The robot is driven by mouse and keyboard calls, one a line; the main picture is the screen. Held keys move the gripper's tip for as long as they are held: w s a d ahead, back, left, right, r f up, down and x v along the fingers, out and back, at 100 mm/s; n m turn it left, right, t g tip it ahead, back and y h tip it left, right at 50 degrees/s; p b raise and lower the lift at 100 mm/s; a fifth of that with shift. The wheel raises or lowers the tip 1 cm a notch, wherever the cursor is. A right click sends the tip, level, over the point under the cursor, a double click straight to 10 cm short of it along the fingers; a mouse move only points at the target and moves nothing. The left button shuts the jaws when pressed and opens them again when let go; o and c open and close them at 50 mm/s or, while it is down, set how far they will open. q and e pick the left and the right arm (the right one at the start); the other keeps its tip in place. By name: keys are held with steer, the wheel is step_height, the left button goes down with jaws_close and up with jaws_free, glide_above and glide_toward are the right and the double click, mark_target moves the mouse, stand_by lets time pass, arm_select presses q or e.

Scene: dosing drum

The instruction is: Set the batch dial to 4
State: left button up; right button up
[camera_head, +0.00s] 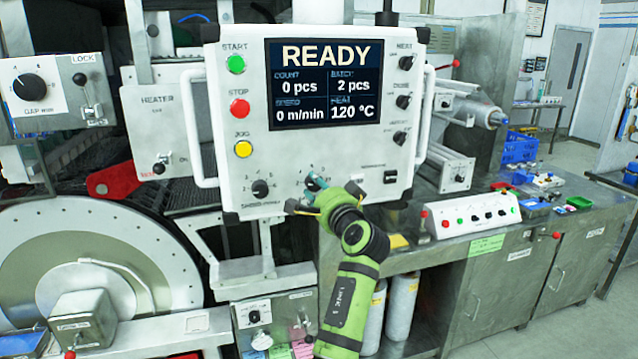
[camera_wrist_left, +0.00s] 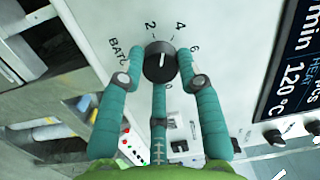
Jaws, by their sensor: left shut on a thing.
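The batch dial (camera_wrist_left: 159,58) is a round black knob with a short white mark, on the white panel face. In the left wrist view, printed 2, 4 and 6 run around its upper side, with part of a BATCH label at left. My left gripper (camera_head: 314,190) is at the panel's lower edge, its teal fingers (camera_wrist_left: 160,78) around the dial and shut on it. In the head view the gripper largely hides the dial. The screen (camera_head: 323,83) reads READY, with batch at 2 pcs and count at 0 pcs. My right gripper is not in view.
A speed dial (camera_head: 260,188) sits left of my gripper on the same panel. Start (camera_head: 236,64), stop (camera_head: 239,108) and jog (camera_head: 243,149) buttons run up the panel's left side. Several black knobs line the right side. White handles (camera_head: 418,121) flank the panel.

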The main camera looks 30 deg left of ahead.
arm_select(q)
steer(key=shift+s+a+f+m+p, duration=0.1)
steer(key=shift+m+p, duration=0.65)
steer(key=shift+m, duration=0.4)
steer(key=shift+a+f+m+p, duration=0.1)
steer(key=shift+m+p, duration=0.6)
steer(key=shift+m, duration=0.45)
steer(key=shift+r, duration=0.1)
steer(key=o, duration=1.1)
steer(key=shift+c, duration=0.2)
steer(key=shift+o, duration=0.4)
steer(key=shift+s+a, duration=0.1)
steer(key=shift+a, duration=0.05)
